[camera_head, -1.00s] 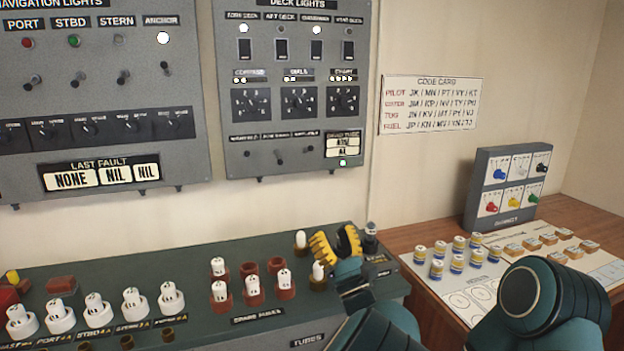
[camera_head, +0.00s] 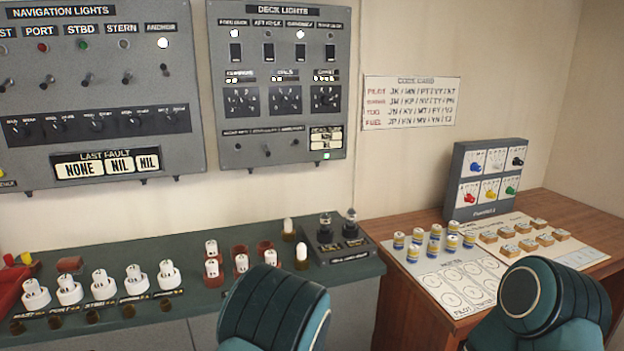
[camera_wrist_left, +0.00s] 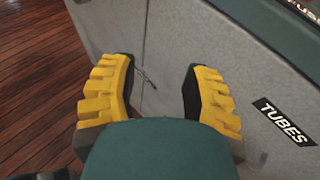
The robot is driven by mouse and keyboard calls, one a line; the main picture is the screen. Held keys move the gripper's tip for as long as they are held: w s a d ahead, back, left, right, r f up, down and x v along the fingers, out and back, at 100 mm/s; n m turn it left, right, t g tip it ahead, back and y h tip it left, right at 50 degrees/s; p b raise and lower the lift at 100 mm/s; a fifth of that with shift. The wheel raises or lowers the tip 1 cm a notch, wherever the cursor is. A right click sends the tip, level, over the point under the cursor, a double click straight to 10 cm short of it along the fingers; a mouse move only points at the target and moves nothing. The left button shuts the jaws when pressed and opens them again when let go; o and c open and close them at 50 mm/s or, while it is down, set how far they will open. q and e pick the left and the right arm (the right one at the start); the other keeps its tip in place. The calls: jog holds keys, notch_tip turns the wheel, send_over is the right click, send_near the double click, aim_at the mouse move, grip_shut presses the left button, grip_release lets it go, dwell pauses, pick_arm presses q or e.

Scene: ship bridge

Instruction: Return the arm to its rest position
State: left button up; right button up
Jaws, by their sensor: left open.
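My left gripper (camera_wrist_left: 158,100) shows in the left wrist view with its two yellow-padded fingers apart and nothing between them. It is in front of the grey cabinet front (camera_wrist_left: 180,40), beside the label reading TUBES (camera_wrist_left: 283,122). In the head view the left gripper is out of sight; a teal link of my arm (camera_head: 275,310) stands at the bottom centre, in front of the console. Another teal link of mine (camera_head: 545,305) is at the bottom right. My right gripper is in neither view.
The green console top (camera_head: 205,290) carries several white-topped pieces in bases and red sockets. A wooden desk (camera_head: 405,320) at right holds striped cylinders, small blocks and a grey switch box (camera_head: 487,180). Wood floor (camera_wrist_left: 40,90) lies left of the cabinet.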

pick_arm(q)
jog(key=s+a+f+n+g+h, duration=0.2)
jog(key=s+f+n+g+h, duration=0.4)
jog(key=s+f, duration=0.7)
jog(key=s+d+f+n+h, duration=0.1)
jog(key=s+d+n+h, duration=0.7)
jog(key=n, duration=1.1)
jog(key=shift+s+d+f+n+h, duration=0.15)
jog(key=shift+s+f+n+h, duration=0.25)
jog(key=shift+s+h, duration=0.65)
jog(key=shift+s+y, duration=0.25)
